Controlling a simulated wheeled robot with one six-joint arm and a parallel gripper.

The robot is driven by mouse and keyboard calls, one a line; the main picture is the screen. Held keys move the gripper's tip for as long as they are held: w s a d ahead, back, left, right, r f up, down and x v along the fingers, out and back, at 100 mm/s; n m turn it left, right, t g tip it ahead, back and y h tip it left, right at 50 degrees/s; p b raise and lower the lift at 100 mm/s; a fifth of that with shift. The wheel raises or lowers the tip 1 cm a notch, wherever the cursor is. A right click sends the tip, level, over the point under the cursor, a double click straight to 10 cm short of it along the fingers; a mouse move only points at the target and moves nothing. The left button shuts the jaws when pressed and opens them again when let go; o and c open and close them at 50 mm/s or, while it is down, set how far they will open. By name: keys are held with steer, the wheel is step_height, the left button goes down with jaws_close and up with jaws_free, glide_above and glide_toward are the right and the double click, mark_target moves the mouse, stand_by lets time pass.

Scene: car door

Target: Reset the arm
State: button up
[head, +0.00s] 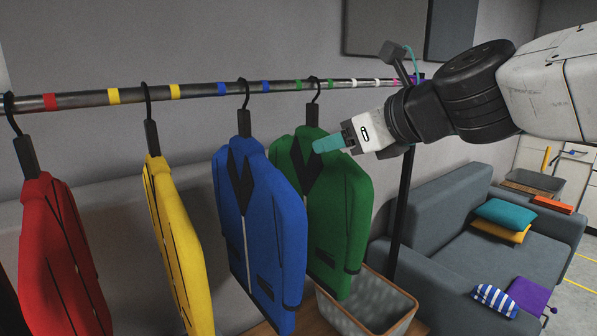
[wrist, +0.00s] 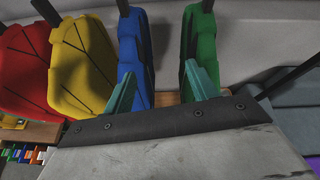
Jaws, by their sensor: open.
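My gripper (head: 328,144) is at the upper right in the head view, in front of the upper part of the green jacket (head: 340,220). In the wrist view my gripper (wrist: 162,88) shows two teal fingers spread apart with nothing held between them. Beyond the fingers there, the blue jacket (wrist: 130,45) is at the left finger and the green jacket (wrist: 201,45) is at the right finger. I cannot tell whether the fingers touch the jackets. My arm reaches in from the right in the head view.
A metal rail (head: 195,90) with coloured bands carries the red (head: 60,250), yellow (head: 178,235), blue (head: 260,225) and green jackets on black hangers. A basket (head: 395,308) stands below the green jacket. A grey sofa (head: 432,215) with cushions stands at right.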

steer(key=s+d+f+n+g+h, duration=0.1)
steer(key=s+d+f+n+g, duration=0.15)
steer(key=s+f+n, duration=0.5)
steer(key=s+d+f+n+g+h, duration=0.1)
steer(key=s+d+f+n+g, duration=0.2)
steer(key=n, duration=0.7)
steer(key=s+d+f+n+g+h, duration=0.2)
steer(key=s+d+f+n+h, duration=0.1)
steer(key=d, duration=0.4)
steer(key=s+d+f+n+g+h, duration=0.1)
steer(key=s+d+f+n+h, duration=0.2)
steer(key=s+d+f+n, duration=0.3)
steer(key=s+d, duration=0.1)
steer(key=s, duration=0.1)
steer(key=shift+s+g, duration=0.3)
steer(key=shift+g, duration=0.05)
